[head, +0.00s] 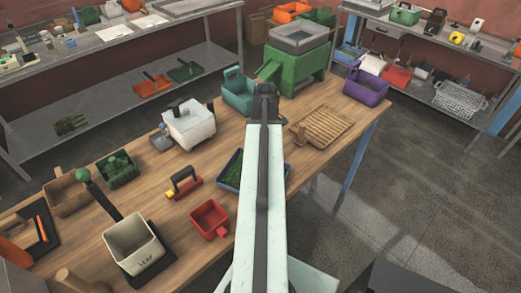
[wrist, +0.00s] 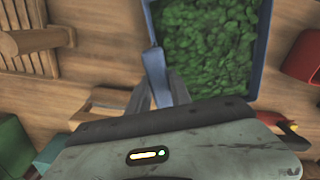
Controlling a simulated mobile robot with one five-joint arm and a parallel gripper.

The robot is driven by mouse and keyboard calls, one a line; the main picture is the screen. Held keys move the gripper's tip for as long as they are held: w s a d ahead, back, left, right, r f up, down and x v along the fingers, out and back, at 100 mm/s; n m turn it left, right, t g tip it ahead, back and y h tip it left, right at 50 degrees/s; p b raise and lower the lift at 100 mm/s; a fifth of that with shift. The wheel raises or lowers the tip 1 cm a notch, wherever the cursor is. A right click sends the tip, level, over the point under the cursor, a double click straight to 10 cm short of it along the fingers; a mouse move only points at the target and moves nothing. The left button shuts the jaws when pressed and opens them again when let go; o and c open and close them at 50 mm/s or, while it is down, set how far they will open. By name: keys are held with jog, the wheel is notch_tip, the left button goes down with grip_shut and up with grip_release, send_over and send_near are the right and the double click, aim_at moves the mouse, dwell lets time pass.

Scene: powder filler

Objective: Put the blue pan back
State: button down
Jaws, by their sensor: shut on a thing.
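The blue pan (head: 234,158) sits in the middle of the wooden table in the head view, partly hidden behind my arm. It holds a green leafy or grainy fill. In the wrist view the blue pan (wrist: 265,40) shows its blue rim and the green fill. My gripper (wrist: 163,88) is shut on a blue strip at the pan's near left corner, which looks like its handle. The pan looks level. I cannot tell whether it touches the table. My gripper is hidden in the head view.
A slatted wooden board (head: 322,126) lies right of the pan. A red bin (head: 209,217) and a black-handled tool (head: 183,182) are to its left. A white tub (head: 190,125), teal bin (head: 239,95), green machine (head: 296,68) and purple bin (head: 366,88) stand farther back.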

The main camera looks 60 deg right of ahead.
jog(key=shift+s+f+b, duration=0.15)
jog(key=shift+f, duration=0.35)
jog(key=shift+s+f+b, duration=0.15)
jog(key=shift+f, duration=0.35)
jog(key=shift+r, duration=0.2)
jog(key=shift+w+a, duration=0.15)
jog(key=shift+w, duration=0.2)
jog(key=shift+f, duration=0.15)
jog(key=c, duration=1.2)
grip_release()
jog(key=shift+o, duration=0.2)
jog(key=shift+s, duration=0.1)
notch_tip(320, 180, up, 12)
jog(key=p, duration=1.2)
jog(key=shift+r+p, duration=0.25)
jog(key=shift+p, duration=0.05)
